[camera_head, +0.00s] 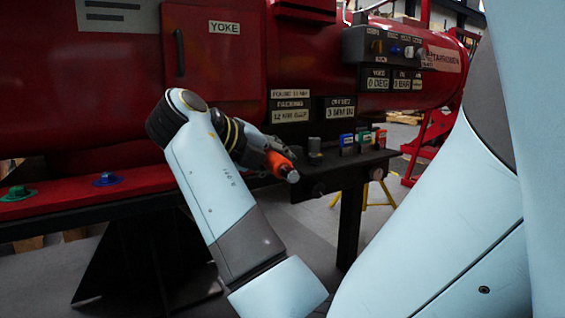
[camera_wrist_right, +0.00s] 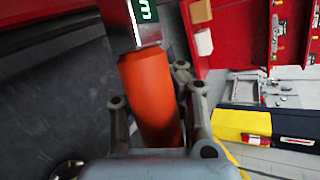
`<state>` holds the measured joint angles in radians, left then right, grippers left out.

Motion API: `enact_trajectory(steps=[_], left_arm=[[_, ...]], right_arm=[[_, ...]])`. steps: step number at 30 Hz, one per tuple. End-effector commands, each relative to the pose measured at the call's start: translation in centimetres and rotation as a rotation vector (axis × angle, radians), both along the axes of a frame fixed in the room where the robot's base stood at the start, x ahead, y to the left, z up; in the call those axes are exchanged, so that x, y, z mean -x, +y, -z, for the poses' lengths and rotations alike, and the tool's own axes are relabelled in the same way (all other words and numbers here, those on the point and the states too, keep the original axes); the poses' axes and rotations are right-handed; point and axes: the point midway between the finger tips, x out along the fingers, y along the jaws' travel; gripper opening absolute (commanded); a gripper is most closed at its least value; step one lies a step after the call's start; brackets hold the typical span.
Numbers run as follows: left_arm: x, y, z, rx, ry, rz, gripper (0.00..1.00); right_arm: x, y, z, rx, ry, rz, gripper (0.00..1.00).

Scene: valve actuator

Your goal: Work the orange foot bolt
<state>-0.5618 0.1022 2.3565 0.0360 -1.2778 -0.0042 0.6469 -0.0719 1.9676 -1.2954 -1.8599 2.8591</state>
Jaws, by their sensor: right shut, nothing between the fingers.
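My right gripper (camera_head: 260,152) is in front of the red machine, and its fingers also show in the right wrist view (camera_wrist_right: 157,95). It is shut. An orange cylinder (camera_head: 279,165) with a grey end sits at the gripper. A green bolt (camera_head: 18,193) and a blue bolt (camera_head: 107,180) stand on the red foot rail. No orange foot bolt is clearly seen; my arm covers part of the rail.
A dark shelf (camera_head: 335,178) right of the gripper carries a grey knob (camera_head: 314,147) and several parts with green, blue and orange labels. A grey control box (camera_head: 385,46) is above. A yellow and blue case (camera_wrist_right: 245,125) stands on the floor.

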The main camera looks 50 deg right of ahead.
Motion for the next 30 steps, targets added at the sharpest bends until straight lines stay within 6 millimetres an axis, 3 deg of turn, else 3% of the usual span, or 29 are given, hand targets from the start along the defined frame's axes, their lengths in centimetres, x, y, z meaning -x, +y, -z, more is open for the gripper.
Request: enact_trajectory(steps=[30], left_arm=[[0.7, 0.0, 2.2, 0.0, 0.027, 0.0, 0.4]], right_arm=[[-0.7, 2.5, -0.1, 0.002, -0.004, 0.185, 0.0]])
